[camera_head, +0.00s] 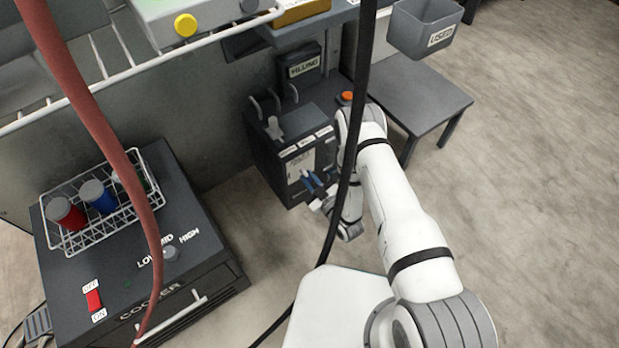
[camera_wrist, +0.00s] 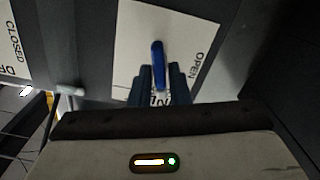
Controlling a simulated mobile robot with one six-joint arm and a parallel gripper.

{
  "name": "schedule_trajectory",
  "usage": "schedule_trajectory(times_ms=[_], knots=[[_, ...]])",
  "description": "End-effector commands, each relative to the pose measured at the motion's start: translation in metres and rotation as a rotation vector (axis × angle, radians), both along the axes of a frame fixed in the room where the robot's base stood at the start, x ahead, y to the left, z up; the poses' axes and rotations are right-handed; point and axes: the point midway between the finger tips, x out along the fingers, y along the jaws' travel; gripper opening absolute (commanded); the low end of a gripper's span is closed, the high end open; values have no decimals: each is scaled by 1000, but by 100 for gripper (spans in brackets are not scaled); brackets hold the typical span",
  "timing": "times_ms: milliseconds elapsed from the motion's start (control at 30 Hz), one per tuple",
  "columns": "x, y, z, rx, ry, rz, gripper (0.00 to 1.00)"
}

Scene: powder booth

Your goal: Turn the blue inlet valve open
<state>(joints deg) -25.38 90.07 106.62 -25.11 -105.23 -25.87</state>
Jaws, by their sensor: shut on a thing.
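The blue inlet valve handle (camera_wrist: 157,52) stands out in front of a white label plate (camera_wrist: 128,45) in the wrist view. "OPEN" is printed along the plate's right side, and other lettering below is partly covered by my fingers. My gripper (camera_wrist: 160,76) is shut on the blue handle, one finger on each side. The handle points up in that picture, apart from the word OPEN. In the head view my gripper (camera_head: 316,186) is low at the front of a dark cabinet (camera_head: 268,160); the handle cannot be told clearly from the fingers there.
Another plate marked "CLOSED" (camera_wrist: 12,45) lies at the left in the wrist view. In the head view a black cable hangs in front of my arm. A grey stool (camera_head: 415,95) stands right of the cabinet, and a cooker (camera_head: 150,240) with a wire basket stands left.

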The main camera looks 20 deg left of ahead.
Motion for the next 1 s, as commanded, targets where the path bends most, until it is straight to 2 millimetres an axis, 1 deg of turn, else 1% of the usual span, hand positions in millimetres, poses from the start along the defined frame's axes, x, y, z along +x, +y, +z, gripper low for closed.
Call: schedule_trajectory(times_ms=[1000], knots=[[-2, 0, -3, -622, -722, -3, 0]])
